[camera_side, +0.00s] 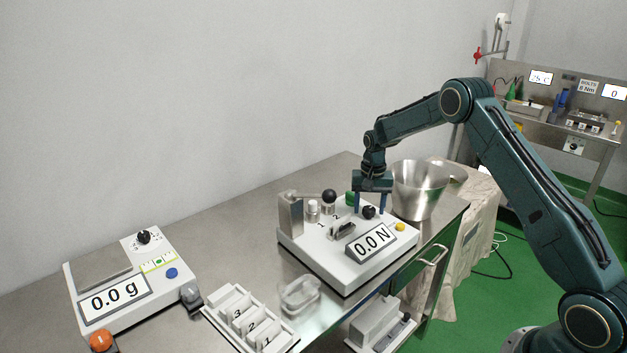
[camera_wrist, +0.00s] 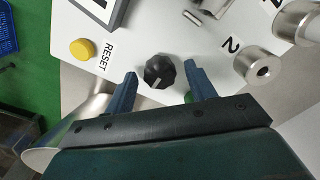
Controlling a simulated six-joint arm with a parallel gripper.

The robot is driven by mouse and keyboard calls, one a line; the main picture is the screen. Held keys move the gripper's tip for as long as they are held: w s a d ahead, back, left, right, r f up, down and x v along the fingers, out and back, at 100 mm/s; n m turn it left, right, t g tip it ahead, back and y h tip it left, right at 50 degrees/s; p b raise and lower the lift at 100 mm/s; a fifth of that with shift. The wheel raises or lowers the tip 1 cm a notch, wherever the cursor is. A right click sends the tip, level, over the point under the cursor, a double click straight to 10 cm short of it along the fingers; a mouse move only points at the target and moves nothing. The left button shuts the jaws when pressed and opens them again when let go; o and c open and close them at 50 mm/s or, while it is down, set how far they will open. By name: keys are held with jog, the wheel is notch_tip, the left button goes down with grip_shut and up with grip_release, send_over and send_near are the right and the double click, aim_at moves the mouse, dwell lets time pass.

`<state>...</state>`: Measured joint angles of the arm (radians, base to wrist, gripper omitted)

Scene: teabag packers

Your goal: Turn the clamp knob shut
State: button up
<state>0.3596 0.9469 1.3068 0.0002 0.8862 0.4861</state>
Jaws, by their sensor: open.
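A black knob (camera_side: 368,212) sits on top of the white force tester (camera_side: 330,264), which shows 0.0 N. In the wrist view the knob (camera_wrist: 158,74) has a pale pointer line on it. My gripper (camera_side: 370,209) points down over the tester. Its two blue fingers are spread, one on each side of the knob, with gaps between fingers and knob in the wrist view (camera_wrist: 160,69). Nothing is held. I cannot tell how far the fingertips reach down beside the knob.
A yellow RESET button (camera_wrist: 82,49) and metal posts (camera_wrist: 264,68) flank the knob. A steel bucket (camera_side: 418,190) stands close behind the gripper. A scale (camera_side: 130,285), a numbered rack (camera_side: 245,320) and a clear tray (camera_side: 300,295) lie to the left and in front.

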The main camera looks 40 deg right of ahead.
aim_at(369, 208)
notch_tip(369, 208, up, 14)
dwell(0.9)
